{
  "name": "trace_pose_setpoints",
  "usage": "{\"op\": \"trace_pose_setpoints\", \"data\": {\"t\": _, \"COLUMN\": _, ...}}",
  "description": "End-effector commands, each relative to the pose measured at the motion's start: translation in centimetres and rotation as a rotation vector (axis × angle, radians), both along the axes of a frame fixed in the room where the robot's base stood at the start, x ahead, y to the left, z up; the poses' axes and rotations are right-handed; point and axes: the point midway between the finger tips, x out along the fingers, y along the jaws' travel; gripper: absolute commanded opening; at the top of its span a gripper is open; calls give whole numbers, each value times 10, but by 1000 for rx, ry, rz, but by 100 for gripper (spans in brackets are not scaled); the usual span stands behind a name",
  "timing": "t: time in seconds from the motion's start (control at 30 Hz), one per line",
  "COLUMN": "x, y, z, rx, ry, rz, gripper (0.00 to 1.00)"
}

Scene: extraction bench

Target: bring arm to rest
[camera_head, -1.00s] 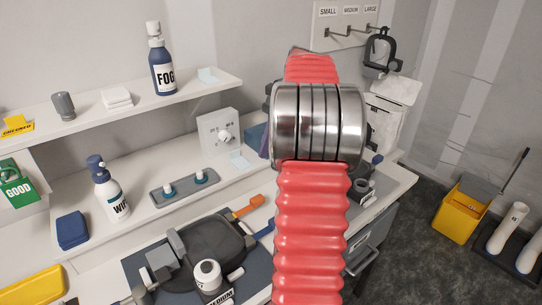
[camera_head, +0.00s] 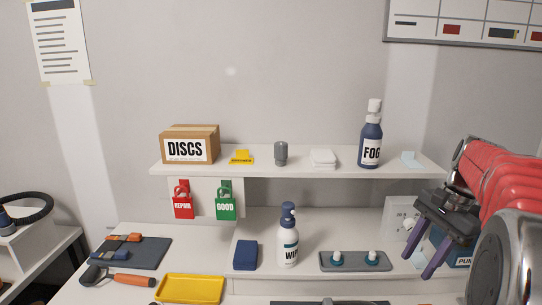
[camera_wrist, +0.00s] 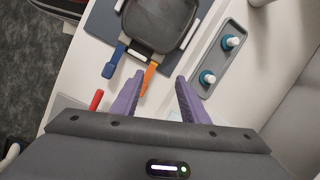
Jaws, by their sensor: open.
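My gripper (camera_head: 420,262) hangs at the right of the head view, at the end of my red ribbed arm, in front of the grey dial box (camera_head: 397,212). Its two purple fingers point down and stand apart with nothing between them. In the wrist view my gripper (camera_wrist: 158,82) also shows open and empty above the white bench (camera_wrist: 75,70). Beyond the fingertips lies a dark grey case-like device (camera_wrist: 158,22) with a blue and an orange tab. The fingers look clear of it.
A shelf (camera_head: 260,170) carries a DISCS box (camera_head: 190,145) and a FOG bottle (camera_head: 371,140). Below stand a WIPE bottle (camera_head: 288,240), a blue block (camera_head: 245,255) and a grey tray with two pegs (camera_head: 355,266). A yellow tray (camera_head: 190,289) lies in front.

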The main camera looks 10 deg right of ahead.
Motion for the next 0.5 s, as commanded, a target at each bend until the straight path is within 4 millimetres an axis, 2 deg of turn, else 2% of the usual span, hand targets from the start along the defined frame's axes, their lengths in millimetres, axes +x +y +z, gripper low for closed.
{"op": "trace_pose_setpoints", "data": {"t": 0.03, "x": 0, "y": 16, "z": 3, "rx": -23, "ry": -15, "rz": 48, "gripper": 41}}
{"op": "trace_pose_setpoints", "data": {"t": 0.1, "x": 0, "y": 35, "z": 6, "rx": -54, "ry": -37, "rz": 112, "gripper": 41}}
{"op": "trace_pose_setpoints", "data": {"t": 0.5, "x": -18, "y": 132, "z": 10, "rx": -220, "ry": -159, "rz": 477, "gripper": 41}}
